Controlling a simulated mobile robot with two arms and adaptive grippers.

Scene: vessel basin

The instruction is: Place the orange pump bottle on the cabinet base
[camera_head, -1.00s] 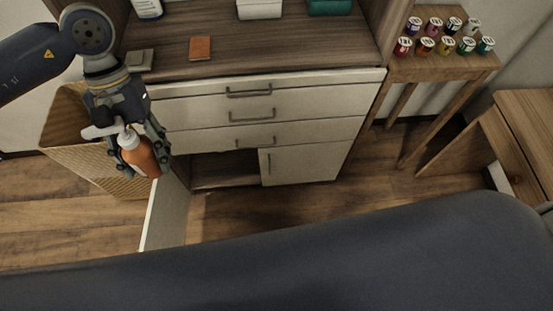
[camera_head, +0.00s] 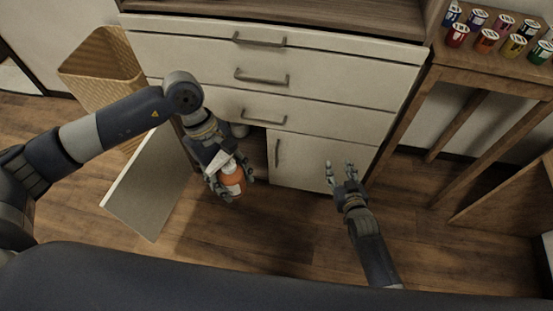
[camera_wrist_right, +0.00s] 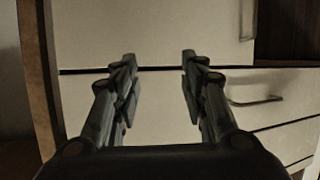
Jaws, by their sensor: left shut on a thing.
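The orange pump bottle (camera_head: 231,181) with a white label and white top is in my left gripper (camera_head: 230,184), which is shut on it. It hangs slightly tilted in front of the cabinet's open lower left compartment (camera_head: 258,145). The cabinet base inside is dark and mostly hidden behind my left arm and gripper. The open cabinet door (camera_head: 150,185) stands to the left of the bottle. My right gripper (camera_head: 341,168) is open and empty in front of the closed right door (camera_head: 318,163). The right wrist view shows its two fingers apart (camera_wrist_right: 160,60) facing the white cabinet front.
Three drawers with handles (camera_head: 262,77) are closed above the compartment. A wicker basket (camera_head: 98,75) stands at the left. A wooden side table (camera_head: 490,75) with several coloured jars (camera_head: 486,41) stands at the right. The floor (camera_head: 270,220) before the cabinet is clear.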

